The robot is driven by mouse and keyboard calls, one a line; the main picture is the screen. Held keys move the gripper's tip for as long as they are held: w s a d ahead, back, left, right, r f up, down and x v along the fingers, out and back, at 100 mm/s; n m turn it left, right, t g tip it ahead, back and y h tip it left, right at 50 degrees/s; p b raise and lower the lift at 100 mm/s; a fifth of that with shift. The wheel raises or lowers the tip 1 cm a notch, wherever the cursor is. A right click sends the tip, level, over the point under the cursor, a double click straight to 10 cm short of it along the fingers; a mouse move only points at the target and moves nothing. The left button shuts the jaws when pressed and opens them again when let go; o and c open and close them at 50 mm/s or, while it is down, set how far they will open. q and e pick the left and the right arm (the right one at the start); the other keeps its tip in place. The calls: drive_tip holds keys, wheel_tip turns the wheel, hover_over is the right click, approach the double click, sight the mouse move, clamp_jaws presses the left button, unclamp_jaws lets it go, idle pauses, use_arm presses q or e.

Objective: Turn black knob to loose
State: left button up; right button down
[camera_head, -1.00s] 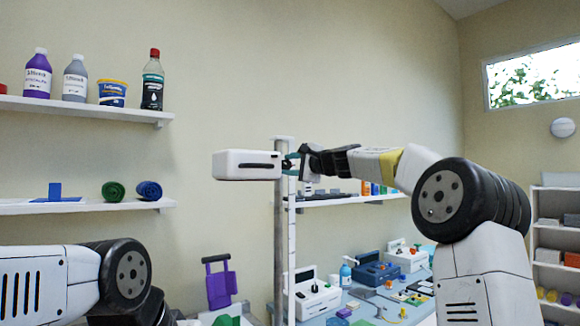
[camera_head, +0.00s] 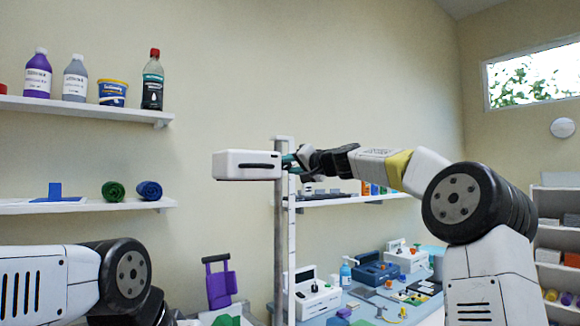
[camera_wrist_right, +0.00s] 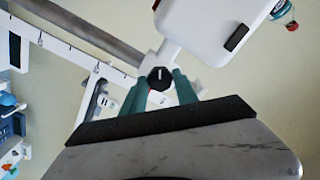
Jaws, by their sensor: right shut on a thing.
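The black knob (camera_wrist_right: 160,77) shows in the right wrist view, with a white mark on its face. It sits on a white clamp piece between the upright post (camera_head: 283,235) and a white box-shaped head (camera_head: 240,165). My right gripper (camera_head: 290,160) reaches in from the right at the top of the post. In the right wrist view its teal fingers (camera_wrist_right: 160,84) stand on either side of the knob and are shut on it. The knob is hidden in the head view. Only links of my left arm show at the lower left; its gripper is out of view.
Two wall shelves (camera_head: 80,108) on the left hold bottles, a tub and rolled bands. A bench (camera_head: 390,308) at the lower right carries several devices and small items. A purple item (camera_head: 221,288) stands left of the post. The space above the white head is free.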

drive_tip(key=shift+n, duration=2.1)
drive_tip(key=c, duration=0.9)
unclamp_jaws()
drive_tip(key=shift+c, duration=0.2)
drive_tip(key=shift+d, duration=0.1)
drive_tip(key=shift+s+d, duration=0.45)
drive_tip(key=shift+s, duration=0.05)
drive_tip(key=v, duration=0.6)
drive_tip(key=shift+s, duration=0.2)
